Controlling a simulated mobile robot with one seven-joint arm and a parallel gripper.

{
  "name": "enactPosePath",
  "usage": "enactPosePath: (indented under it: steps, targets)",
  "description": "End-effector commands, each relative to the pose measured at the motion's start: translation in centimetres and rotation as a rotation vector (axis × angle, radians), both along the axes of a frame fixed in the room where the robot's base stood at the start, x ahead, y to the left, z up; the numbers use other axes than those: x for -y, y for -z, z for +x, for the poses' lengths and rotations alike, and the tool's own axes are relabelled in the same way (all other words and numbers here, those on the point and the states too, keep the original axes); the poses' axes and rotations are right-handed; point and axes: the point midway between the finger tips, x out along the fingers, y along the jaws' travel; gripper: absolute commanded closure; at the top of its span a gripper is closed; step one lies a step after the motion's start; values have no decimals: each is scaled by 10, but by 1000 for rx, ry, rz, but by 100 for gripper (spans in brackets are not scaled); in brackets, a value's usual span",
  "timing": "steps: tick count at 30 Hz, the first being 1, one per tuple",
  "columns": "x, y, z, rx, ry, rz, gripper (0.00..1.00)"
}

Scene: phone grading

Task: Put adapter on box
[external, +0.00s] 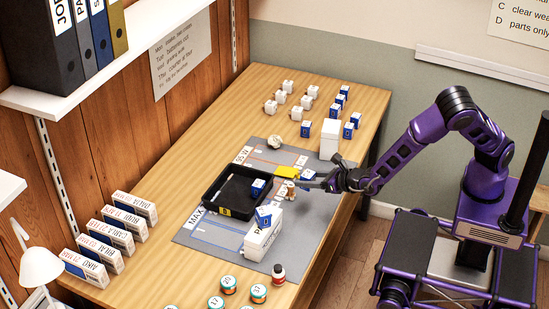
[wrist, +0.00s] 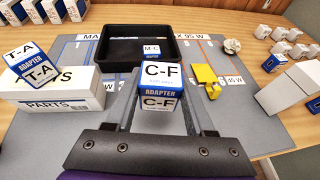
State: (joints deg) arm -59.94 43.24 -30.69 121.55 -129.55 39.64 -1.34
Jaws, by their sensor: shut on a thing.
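My gripper (wrist: 161,100) is shut on the C-F adapter (wrist: 160,76), a small white and blue carton, held between its fingers in the wrist view. In the external view my gripper (external: 302,184) is over the grey mat, right of the black tray; the held carton is hard to make out there. The white PARTS box (wrist: 62,96) is left of my gripper in the wrist view and shows at front centre in the external view (external: 262,240). A T-A adapter (wrist: 32,64) sits turned on top of it, near its left end.
The black tray (wrist: 112,49) holds the M-C adapter (wrist: 152,48). A yellow piece (wrist: 206,79) lies right of the held carton. A white box (external: 330,140) and several small cartons stand at the back.

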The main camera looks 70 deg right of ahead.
Motion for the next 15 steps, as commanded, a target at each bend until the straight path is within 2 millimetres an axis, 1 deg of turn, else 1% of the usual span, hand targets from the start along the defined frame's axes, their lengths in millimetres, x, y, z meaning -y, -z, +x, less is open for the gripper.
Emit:
enactPosePath:
  steps: [1,2,5,6,7,8,9,11,12,14,15]
  targets:
    - [18,-9,9,5,40,2,99]
    - [29,-14,15,7,63,3,99]
    - [74,-31,32,11,158,0,99]
    - [94,-39,39,12,198,0,99]
    - [109,-44,43,12,229,-1,99]
    - [124,-49,47,12,259,-1,99]
    - [145,-56,52,11,298,-1,99]
    - [175,-67,57,10,356,-1,99]
    - [195,-74,60,10,393,-1,99]
    - [223,-83,62,10,445,-1,99]
    - [241,-89,63,9,475,0,99]
